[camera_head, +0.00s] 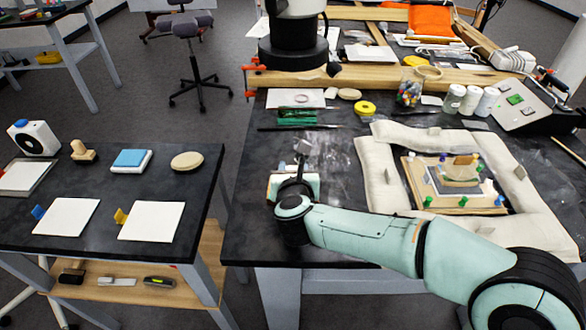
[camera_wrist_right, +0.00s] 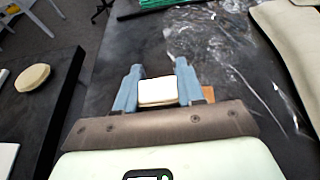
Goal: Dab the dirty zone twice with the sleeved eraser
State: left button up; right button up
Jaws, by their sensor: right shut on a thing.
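My right gripper (camera_wrist_right: 158,72) is shut on a small white block, the sleeved eraser (camera_wrist_right: 157,92), which sits between its two blue-grey fingers. Any sleeve on it cannot be made out. In the head view my right gripper (camera_head: 302,153) is over the dark bench, at the left edge of the dirty zone (camera_head: 338,165), a pale smudged patch. The smudges also show in the wrist view (camera_wrist_right: 222,48), beyond and to the right of the fingers. I cannot tell whether the eraser touches the bench. My left gripper is not in view.
Cream padded bolsters (camera_head: 376,165) surround a wooden board (camera_head: 419,180) with a framed piece and coloured pegs on the right. Green items (camera_head: 297,117) and a yellow roll (camera_head: 365,108) lie behind. A side table (camera_head: 100,225) with pads and a sponge (camera_head: 187,161) stands left, across a gap.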

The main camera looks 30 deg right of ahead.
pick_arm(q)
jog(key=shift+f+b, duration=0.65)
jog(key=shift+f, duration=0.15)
pick_arm(e)
jog(key=shift+f, duration=0.8)
dwell(1.2)
pick_arm(q)
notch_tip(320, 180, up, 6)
jog(key=p, duration=0.5)
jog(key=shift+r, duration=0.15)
pick_arm(e)
notch_tip(320, 180, up, 7)
jog(key=shift+r, duration=0.2)
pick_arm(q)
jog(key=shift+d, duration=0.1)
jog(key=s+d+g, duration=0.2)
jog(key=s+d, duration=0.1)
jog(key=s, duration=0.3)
pick_arm(e)
notch_tip(320, 180, down, 5)
jog(key=b, duration=0.4)
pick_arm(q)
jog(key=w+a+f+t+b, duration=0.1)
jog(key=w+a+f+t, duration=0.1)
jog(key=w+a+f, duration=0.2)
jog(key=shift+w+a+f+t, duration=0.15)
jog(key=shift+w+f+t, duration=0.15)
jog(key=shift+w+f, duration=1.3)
pick_arm(e)
jog(key=shift+f, duration=0.4)
